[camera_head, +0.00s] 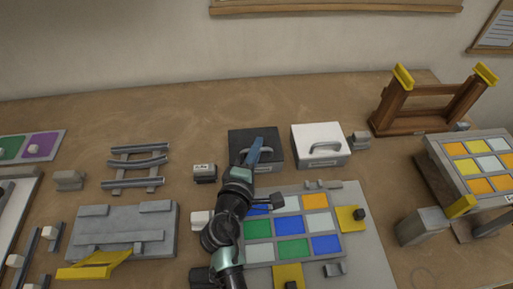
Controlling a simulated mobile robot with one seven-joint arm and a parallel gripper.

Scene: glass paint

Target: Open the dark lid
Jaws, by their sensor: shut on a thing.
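The dark box with its dark lid (241,136) stands near the back middle of the table, left of the white box. The lid lies flat on top and looks closed. My gripper (256,147) reaches over the dark lid from the front and is shut on its handle (267,153). The gripper and arm hide part of the handle and the front of the box.
The white box (305,134) with a handle stands close on the right. A small grey block (205,173) sits to the left. In front lies a panel of coloured tiles (293,248). A wooden frame (395,112) stands at the right.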

